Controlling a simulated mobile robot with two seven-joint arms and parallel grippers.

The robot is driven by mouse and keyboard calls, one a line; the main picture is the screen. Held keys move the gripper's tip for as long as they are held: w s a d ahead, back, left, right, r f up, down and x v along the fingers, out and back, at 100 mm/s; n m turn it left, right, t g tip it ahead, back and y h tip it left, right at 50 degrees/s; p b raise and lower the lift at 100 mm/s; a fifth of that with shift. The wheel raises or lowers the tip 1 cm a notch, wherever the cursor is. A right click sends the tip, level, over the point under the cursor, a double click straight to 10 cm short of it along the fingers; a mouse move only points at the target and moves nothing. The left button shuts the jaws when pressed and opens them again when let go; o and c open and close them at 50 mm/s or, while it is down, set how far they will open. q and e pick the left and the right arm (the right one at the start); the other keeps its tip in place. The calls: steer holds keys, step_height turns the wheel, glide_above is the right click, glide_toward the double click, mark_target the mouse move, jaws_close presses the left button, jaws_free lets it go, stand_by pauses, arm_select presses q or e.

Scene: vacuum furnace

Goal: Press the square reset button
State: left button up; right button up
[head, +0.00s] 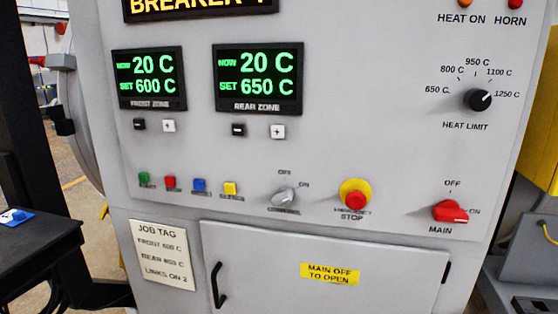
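Nothing covers the blue button. Neither of my grippers shows in the head view.
The control knob (284,196), the red emergency stop (354,195) on its yellow base and the red main switch (450,211) lie to the right. Below is a cabinet door (270,255) with a black handle (219,286). A dark table (40,240) stands at left.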

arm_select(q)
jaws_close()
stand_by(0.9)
